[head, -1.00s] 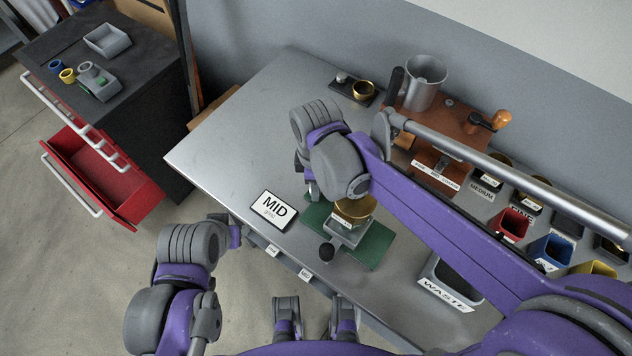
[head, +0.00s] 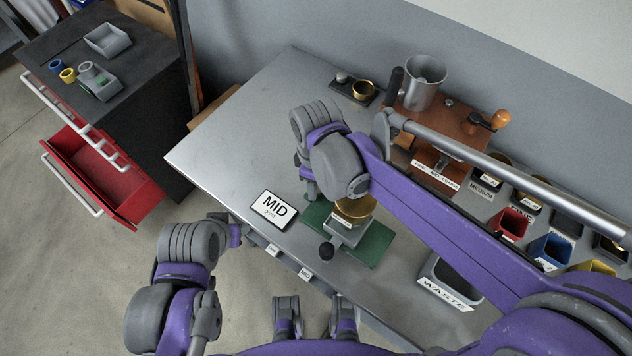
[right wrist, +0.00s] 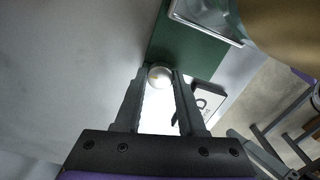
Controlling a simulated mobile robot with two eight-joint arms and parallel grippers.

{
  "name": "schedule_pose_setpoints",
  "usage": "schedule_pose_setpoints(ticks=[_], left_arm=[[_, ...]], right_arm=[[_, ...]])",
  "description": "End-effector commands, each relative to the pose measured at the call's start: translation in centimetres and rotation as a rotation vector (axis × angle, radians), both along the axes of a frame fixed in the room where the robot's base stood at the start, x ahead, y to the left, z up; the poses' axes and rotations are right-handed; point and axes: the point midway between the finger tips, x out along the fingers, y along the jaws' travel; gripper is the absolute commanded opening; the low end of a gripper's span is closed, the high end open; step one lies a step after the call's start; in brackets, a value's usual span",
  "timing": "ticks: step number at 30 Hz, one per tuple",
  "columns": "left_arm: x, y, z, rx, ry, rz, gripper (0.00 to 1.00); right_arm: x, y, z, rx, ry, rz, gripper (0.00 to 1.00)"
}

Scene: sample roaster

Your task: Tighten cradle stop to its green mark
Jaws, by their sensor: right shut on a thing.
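The brass cup (head: 354,209) sits in a grey holder (head: 345,236) on a green base (head: 374,248); a black knob (head: 327,251) sticks out at the holder's front. In the right wrist view, my right gripper (right wrist: 159,85) is shut on a small silvery round knob (right wrist: 159,74) at the edge of the green base (right wrist: 185,52). This is probably the cradle stop; in the head view my right wrist hides it. I cannot make out a separate green mark. My left arm is at the lower left, its gripper (head: 235,235) partly seen beyond the table's front edge.
A MID card (head: 273,210) lies left of the green base. A waste bin (head: 440,272), coloured cups (head: 510,224) and a brown machine (head: 440,125) stand to the right. The table's left part (head: 235,150) is clear. A red drawer (head: 105,180) is open at left.

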Motion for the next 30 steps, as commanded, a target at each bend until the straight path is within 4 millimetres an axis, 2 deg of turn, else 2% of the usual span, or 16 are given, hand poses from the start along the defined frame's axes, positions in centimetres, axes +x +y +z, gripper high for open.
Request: schedule_pose_setpoints(ticks=[3,4,8,17,20,23,30], left_arm=[[0.0,0.0,0.0,0.0,0.0,0.0,0.5],[0.0,0.0,0.0,0.0,0.0,0.0,0.5],[0.0,0.0,0.0,0.0,0.0,0.0,0.5],[0.0,0.0,0.0,0.0,0.0,0.0,0.5],[0.0,0.0,0.1,0.0,0.0,0.0,0.5],[0.1,0.0,0.3,0.0,-0.001,0.0,0.5],[0.2,0.0,0.9,0.0,-0.003,0.0,0.5]], right_arm=[[0.0,0.0,0.0,0.0,-0.001,0.0,0.0],[0.0,0.0,0.0,0.0,-0.001,0.001,0.45],[0.0,0.0,0.0,0.0,-0.001,0.001,0.68],[0.0,0.0,0.1,0.0,0.0,0.001,0.69],[0.0,0.0,0.8,0.0,0.0,0.001,0.69],[0.0,0.0,2.3,0.0,0.0,0.002,0.69],[0.0,0.0,7.2,0.0,-0.001,0.001,0.69]])
